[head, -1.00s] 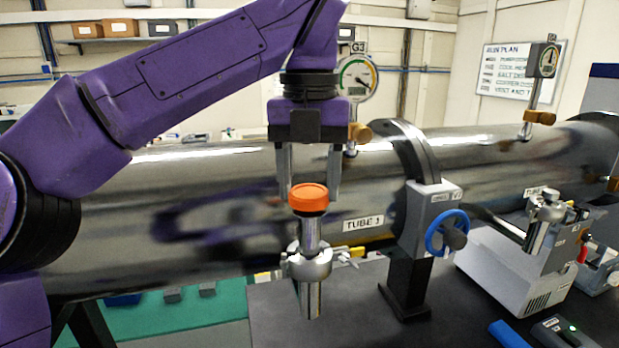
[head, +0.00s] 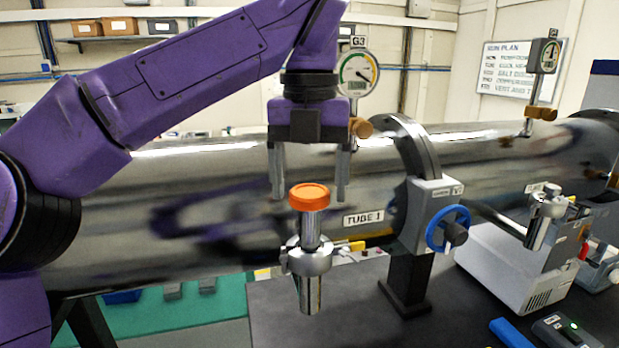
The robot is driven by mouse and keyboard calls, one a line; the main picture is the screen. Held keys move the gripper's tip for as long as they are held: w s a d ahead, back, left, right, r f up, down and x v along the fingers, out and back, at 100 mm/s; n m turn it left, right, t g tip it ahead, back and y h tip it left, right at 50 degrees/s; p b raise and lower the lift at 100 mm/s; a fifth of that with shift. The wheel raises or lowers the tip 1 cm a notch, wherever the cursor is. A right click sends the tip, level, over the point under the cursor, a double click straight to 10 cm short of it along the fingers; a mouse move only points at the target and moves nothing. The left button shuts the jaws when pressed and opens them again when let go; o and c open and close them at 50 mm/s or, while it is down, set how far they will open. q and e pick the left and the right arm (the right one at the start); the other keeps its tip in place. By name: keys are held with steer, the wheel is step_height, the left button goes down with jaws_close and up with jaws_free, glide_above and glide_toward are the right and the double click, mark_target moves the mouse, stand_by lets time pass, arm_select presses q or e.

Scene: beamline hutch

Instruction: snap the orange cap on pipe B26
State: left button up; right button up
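The orange cap (head: 309,196) sits on the top end of an upright, slightly tilted metal pipe (head: 310,226) in front of the large dark tube. A silver clamp (head: 309,262) surrounds the pipe. I cannot read a B26 label on it, nor tell whether the cap is fully seated. My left gripper (head: 310,196) points down at the cap, with its two fingers apart, one on each side. The fingers show a gap to the cap and hold nothing. My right gripper is not in view.
The large tube (head: 220,165) runs behind, with a gauge (head: 357,75) and a blue handwheel (head: 447,230) on its valve. Another clamped pipe (head: 537,232) stands at the right. A blue object (head: 509,333) lies at the front right.

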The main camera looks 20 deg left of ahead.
arm_select(q)
step_height(320, 180, up, 11)
steer(key=p, duration=0.6)
steer(key=shift+f+p, duration=0.15)
steer(key=shift+p, duration=0.2)
steer(key=shift+f, duration=0.1)
